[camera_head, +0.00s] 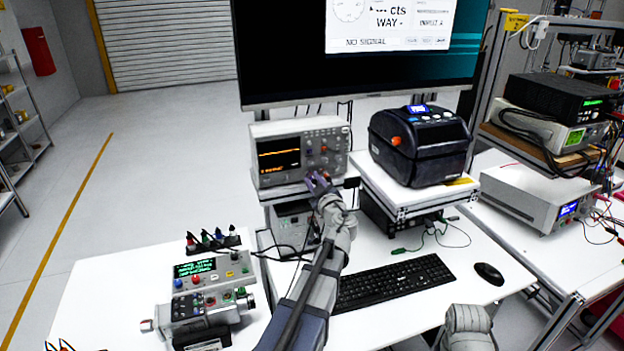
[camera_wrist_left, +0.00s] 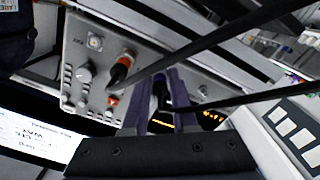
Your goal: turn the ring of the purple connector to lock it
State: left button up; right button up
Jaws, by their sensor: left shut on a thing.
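My left gripper (camera_head: 318,181) is at the lower front panel of the oscilloscope (camera_head: 334,144). In the left wrist view its two grey-purple fingers (camera_wrist_left: 161,94) are closed around a dark, purple-tinted connector (camera_wrist_left: 160,88). The fingers cover most of this connector, so its ring and its seating in the socket cannot be made out. In the left wrist view, a black connector with an orange band (camera_wrist_left: 121,70) stands on the panel beside the fingers.
A black label printer (camera_head: 418,150) stands right of the oscilloscope. A keyboard (camera_head: 395,283) and mouse (camera_head: 489,273) lie on the table. A control box (camera_head: 212,272) is at the left, with several coloured plugs (camera_head: 213,240) behind it. Dark cables cross the left wrist view.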

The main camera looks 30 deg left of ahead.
pick_arm(q)
grip_shut()
jog(key=m, duration=1.2)
jog(key=shift+m, duration=0.3)
jog(key=o, duration=0.6)
grip_release()
jog(key=shift+c, duration=0.2)
jog(key=v, duration=0.9)
